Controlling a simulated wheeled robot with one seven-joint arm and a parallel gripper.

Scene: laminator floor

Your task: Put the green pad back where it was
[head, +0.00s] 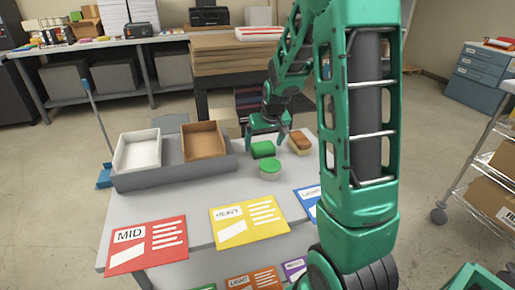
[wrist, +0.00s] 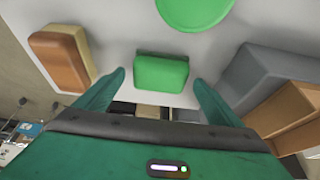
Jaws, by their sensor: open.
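The green pad (head: 263,149) is a small block with a bright green top, lying on the grey table behind a round green-lidded tub (head: 270,168). In the wrist view the pad (wrist: 161,73) lies between the two fingers of my gripper (wrist: 160,82), with a gap on each side. My gripper (head: 268,130) is open, just behind and above the pad, and holds nothing. The tub's green lid (wrist: 195,12) shows at the top of the wrist view. An orange-brown and cream sponge-like block (head: 299,143) lies right of the pad; it also shows in the wrist view (wrist: 62,58).
A grey holder (head: 175,178) at the table's left bears a white tray (head: 137,150) and a brown tray (head: 204,141). Red MID (head: 146,245), yellow HEAVY (head: 248,220) and blue (head: 308,200) cards lie along the front. Bare table lies between the holder and the tub.

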